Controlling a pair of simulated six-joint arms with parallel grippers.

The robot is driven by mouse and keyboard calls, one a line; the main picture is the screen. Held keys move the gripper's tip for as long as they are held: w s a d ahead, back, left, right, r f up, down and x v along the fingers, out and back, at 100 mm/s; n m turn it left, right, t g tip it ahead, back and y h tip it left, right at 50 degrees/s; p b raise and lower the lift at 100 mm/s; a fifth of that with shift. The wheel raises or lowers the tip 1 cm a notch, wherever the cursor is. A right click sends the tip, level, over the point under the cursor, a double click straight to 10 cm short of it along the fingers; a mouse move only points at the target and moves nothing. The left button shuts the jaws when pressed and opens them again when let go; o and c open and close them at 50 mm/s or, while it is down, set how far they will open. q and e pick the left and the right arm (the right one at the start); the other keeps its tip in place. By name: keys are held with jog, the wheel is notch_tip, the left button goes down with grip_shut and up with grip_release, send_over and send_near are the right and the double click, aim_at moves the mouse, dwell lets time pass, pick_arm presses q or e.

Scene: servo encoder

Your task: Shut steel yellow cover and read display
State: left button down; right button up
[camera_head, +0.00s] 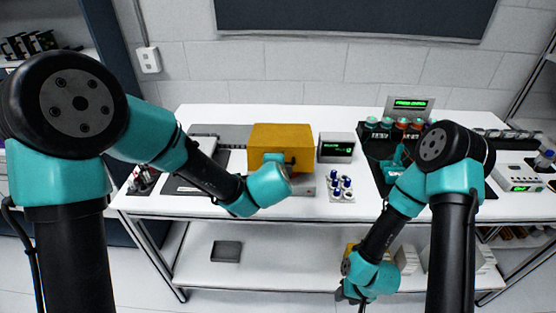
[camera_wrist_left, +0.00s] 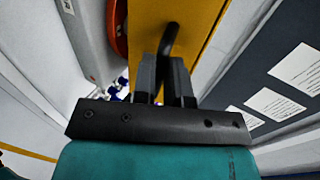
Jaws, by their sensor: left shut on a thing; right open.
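The yellow cover (camera_head: 281,134) is a box-shaped hood on the white table, and its yellow face also shows in the left wrist view (camera_wrist_left: 204,28). A black bar handle (camera_wrist_left: 170,38) stands out from that face. My left gripper (camera_wrist_left: 167,75) is shut on the handle; in the head view the teal wrist hides part of the cover's front. A small display (camera_head: 337,148) with green characters, too small to read, stands just right of the cover. My right gripper (camera_head: 352,294) is low by the lower shelf, away from the cover, and is open.
Blue-capped parts (camera_head: 340,187) stand in a small holder in front of the display. A black mat (camera_head: 376,169) with a lit panel (camera_head: 410,104) behind it is to the right. An orange-red round part (camera_wrist_left: 118,28) shows beside the cover.

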dwell(0.4)
pick_arm(q)
jog(key=c, duration=1.2)
grip_release()
jog(key=shift+o, duration=0.2)
